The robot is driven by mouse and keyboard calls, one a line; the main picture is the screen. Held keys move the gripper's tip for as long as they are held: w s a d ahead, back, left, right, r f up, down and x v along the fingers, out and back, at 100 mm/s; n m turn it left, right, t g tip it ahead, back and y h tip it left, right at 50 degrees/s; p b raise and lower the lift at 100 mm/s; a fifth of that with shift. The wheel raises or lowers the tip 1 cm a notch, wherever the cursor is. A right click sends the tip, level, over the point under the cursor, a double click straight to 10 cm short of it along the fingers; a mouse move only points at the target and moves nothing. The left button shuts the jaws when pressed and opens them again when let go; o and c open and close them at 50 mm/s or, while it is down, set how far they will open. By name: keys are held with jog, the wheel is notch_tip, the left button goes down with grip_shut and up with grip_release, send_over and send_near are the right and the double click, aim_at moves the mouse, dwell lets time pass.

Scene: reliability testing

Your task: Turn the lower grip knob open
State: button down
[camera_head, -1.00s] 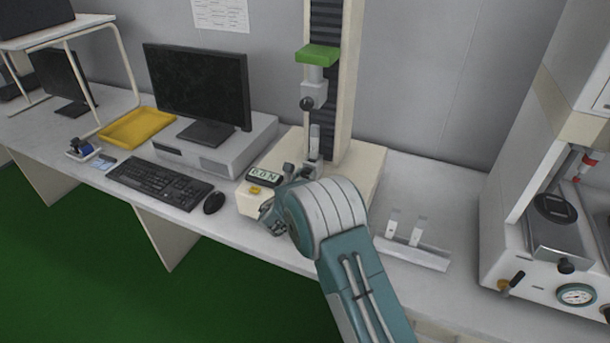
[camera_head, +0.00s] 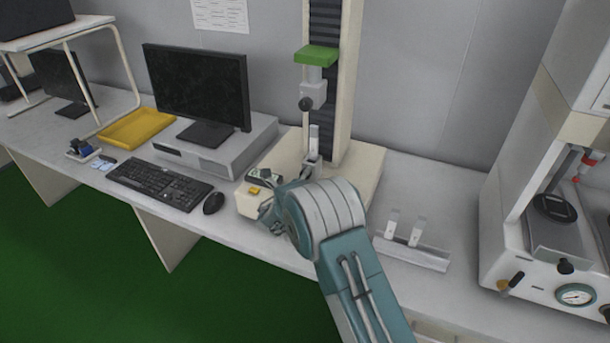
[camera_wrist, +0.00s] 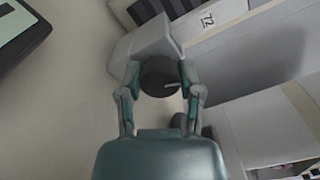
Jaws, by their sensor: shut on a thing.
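The lower grip knob (camera_wrist: 158,74) is a dark round knob with a pale line on its face. In the wrist view it sits between the two fingers of my gripper (camera_wrist: 160,86), which is shut on it from both sides. The grey lower grip body (camera_wrist: 145,42) is just behind the knob. In the head view my arm and gripper (camera_head: 284,188) cover the knob and much of the lower grip. A light upright specimen piece (camera_head: 314,140) stands above the lower grip. The upper grip (camera_head: 313,95) with its own dark knob (camera_head: 306,104) hangs above it.
The tester base (camera_head: 360,178) has a small display (camera_head: 263,176) and a yellow button (camera_head: 254,190) close to my gripper. A keyboard (camera_head: 160,183) and mouse (camera_head: 213,203) lie left. A tray with two pale strips (camera_head: 412,252) stands right.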

jog(key=shift+a+f+n, duration=0.1)
jog(key=shift+a+n, duration=0.05)
jog(key=shift+n, duration=0.7)
jog(key=shift+a+n, duration=0.1)
jog(key=shift+n, duration=0.75)
jog(key=shift+c, duration=1.3)
grip_release()
jog(key=shift+a+f, duration=0.1)
jog(key=shift+a, duration=0.1)
jog(key=shift+s, duration=0.2)
jog(key=v, duration=1.1)
jog(key=shift+s, duration=0.25)
jog(key=shift+a, duration=0.1)
